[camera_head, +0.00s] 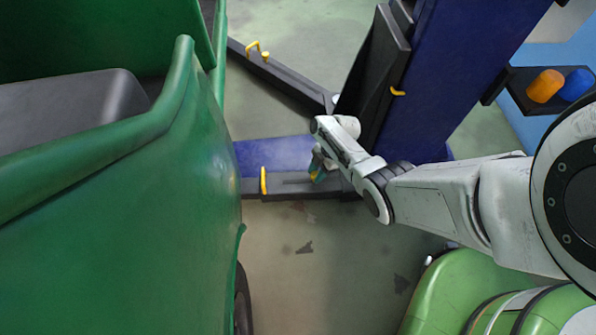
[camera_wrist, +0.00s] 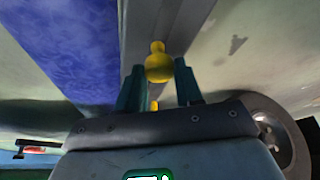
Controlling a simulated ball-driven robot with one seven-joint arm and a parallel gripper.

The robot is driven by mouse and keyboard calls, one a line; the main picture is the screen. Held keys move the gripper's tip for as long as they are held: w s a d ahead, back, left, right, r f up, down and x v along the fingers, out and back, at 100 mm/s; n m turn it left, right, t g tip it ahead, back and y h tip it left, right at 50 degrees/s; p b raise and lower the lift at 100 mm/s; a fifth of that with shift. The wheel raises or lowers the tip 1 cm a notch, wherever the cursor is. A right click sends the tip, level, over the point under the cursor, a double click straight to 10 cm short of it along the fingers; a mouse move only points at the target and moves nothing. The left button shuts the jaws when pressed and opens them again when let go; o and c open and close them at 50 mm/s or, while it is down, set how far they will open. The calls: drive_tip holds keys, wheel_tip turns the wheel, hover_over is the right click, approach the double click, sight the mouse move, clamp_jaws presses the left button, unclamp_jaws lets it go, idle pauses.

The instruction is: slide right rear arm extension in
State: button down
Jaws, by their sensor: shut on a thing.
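A dark lift arm (camera_head: 300,188) lies low along a blue base, running from the foot of the lift post toward the green vehicle. It carries a yellow upright handle (camera_head: 263,181) near its left end. My gripper (camera_head: 318,168) reaches down to this arm from the right. In the wrist view my gripper (camera_wrist: 159,68) has its two teal fingers on either side of a yellow knob (camera_wrist: 158,64) and is shut on it. The grey arm extension (camera_wrist: 150,22) runs away beyond the knob. My arm partly hides the knob in the head view.
The green vehicle (camera_head: 120,220) fills the left, close to the arm's end. The blue lift post (camera_head: 450,60) stands behind my wrist. Another dark lift arm (camera_head: 285,82) with a yellow handle angles away behind. A tray (camera_head: 520,92) with orange and blue items is at right. Floor in front is clear.

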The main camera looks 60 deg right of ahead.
drive_tip(key=s+d, duration=0.1)
drive_tip(key=s, duration=0.1)
drive_tip(key=s+d, duration=0.3)
drive_tip(key=s, duration=0.2)
drive_tip(key=shift+d, duration=0.4)
drive_tip(key=shift+w, duration=0.1)
drive_tip(key=c, duration=0.8)
unclamp_jaws()
drive_tip(key=shift+r+p, duration=0.35)
drive_tip(key=shift+r, duration=0.2)
wheel_tip(320, 180, up, 3)
drive_tip(key=shift+f+p, duration=0.2)
drive_tip(key=shift+p, duration=0.75)
drive_tip(key=s+a+r+p, duration=0.2)
drive_tip(key=s+r+p, duration=0.1)
drive_tip(key=s, duration=0.1)
drive_tip(key=s+a+r+p, duration=0.2)
drive_tip(key=s+r+p, duration=0.1)
drive_tip(key=s, duration=0.1)
drive_tip(key=s+a+r+p, duration=0.2)
drive_tip(key=s+r+p, duration=0.1)
drive_tip(key=s, duration=0.1)
drive_tip(key=shift+s+a+r, duration=0.1)
drive_tip(key=shift+s+a, duration=0.05)
drive_tip(key=shift+a, duration=0.2)
